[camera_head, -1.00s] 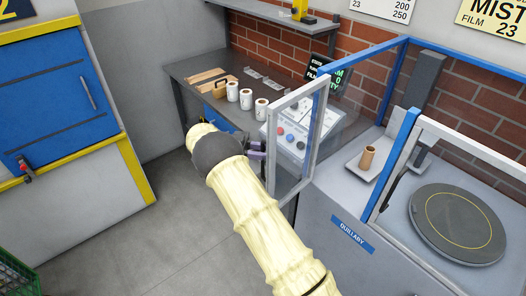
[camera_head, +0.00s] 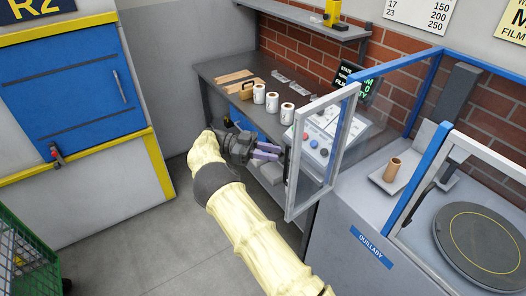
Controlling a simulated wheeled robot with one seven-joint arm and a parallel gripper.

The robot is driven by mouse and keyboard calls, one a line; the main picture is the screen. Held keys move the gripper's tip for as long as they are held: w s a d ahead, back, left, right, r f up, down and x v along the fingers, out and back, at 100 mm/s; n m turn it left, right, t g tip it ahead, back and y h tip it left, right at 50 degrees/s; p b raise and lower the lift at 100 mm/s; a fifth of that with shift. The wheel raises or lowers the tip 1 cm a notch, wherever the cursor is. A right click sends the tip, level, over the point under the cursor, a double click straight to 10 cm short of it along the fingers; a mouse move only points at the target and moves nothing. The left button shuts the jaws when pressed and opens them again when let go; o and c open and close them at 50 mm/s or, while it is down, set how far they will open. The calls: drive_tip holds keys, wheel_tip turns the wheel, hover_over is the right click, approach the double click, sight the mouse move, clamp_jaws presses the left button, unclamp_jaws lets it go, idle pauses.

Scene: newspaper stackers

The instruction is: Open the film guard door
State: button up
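The film guard door (camera_head: 326,148) is a clear panel in a grey frame. It stands swung out at an angle from the blue guard frame (camera_head: 395,66), leaving a gap between it and the fixed panel at right. A dark upright handle (camera_head: 287,164) shows on its left edge. My gripper (camera_head: 278,151) is just left of the handle, its two purple fingers pointing right toward it. The fingers look slightly parted with nothing between them. I cannot tell whether their tips touch the handle.
A bench (camera_head: 225,76) behind holds white rolls (camera_head: 272,101) and wooden pieces. A control panel (camera_head: 325,130) lies behind the door. The wrapping machine has a round turntable (camera_head: 480,238) and a brown core (camera_head: 392,168). A green crate (camera_head: 25,255) is at lower left. The middle floor is clear.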

drive_tip(key=shift+w, duration=0.1)
drive_tip(key=shift+v, duration=1.05)
